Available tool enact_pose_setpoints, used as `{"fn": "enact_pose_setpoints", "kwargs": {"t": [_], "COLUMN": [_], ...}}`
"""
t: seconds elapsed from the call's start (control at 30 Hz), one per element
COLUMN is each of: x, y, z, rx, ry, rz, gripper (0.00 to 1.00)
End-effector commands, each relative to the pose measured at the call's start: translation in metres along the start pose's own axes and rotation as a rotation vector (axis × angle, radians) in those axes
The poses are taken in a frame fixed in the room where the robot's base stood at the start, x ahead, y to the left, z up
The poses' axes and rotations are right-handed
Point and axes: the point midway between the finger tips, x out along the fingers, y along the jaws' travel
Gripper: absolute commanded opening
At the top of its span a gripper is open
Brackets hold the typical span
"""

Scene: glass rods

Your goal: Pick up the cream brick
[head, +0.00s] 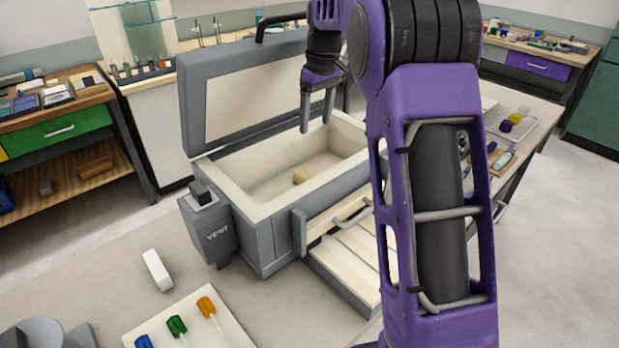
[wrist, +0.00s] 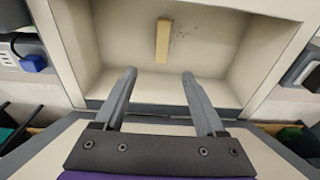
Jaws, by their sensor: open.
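The cream brick (head: 302,176) lies on the floor of the open grey chest (head: 262,218), which has a cream lining. In the wrist view the brick (wrist: 163,40) is a narrow block standing lengthwise in the picture, near the top middle and clear of the chest walls. My gripper (head: 318,130) hangs over the chest, higher than the brick. In the wrist view its two fingers (wrist: 157,77) are spread apart with nothing between them. The brick shows beyond the fingertips, roughly in line with the gap, and is not touched.
The raised lid (head: 262,88) stands behind the opening. A drawer with a handle (head: 345,255) is pulled out at the front. A white block (head: 157,270) and colored-handled tools lie on the near table.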

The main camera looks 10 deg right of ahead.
Motion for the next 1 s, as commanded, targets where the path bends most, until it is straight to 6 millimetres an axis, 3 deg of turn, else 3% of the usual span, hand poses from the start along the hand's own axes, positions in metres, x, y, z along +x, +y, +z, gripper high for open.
{"fn": "enact_pose_setpoints", "kwargs": {"t": [0.4,0.53,0.77,1.0], "x": [0.088,0.107,0.121,0.157], "y": [-0.001,-0.001,-0.001,-0.004], "z": [0.001,0.001,0.001,0.004], "rx": [-0.004,-0.003,-0.003,-0.004], "ry": [-0.003,-0.003,-0.001,-0.002], "rz": [0.001,0.001,0.002,0.004], "gripper": [0.72,0.72,0.72,0.72]}}
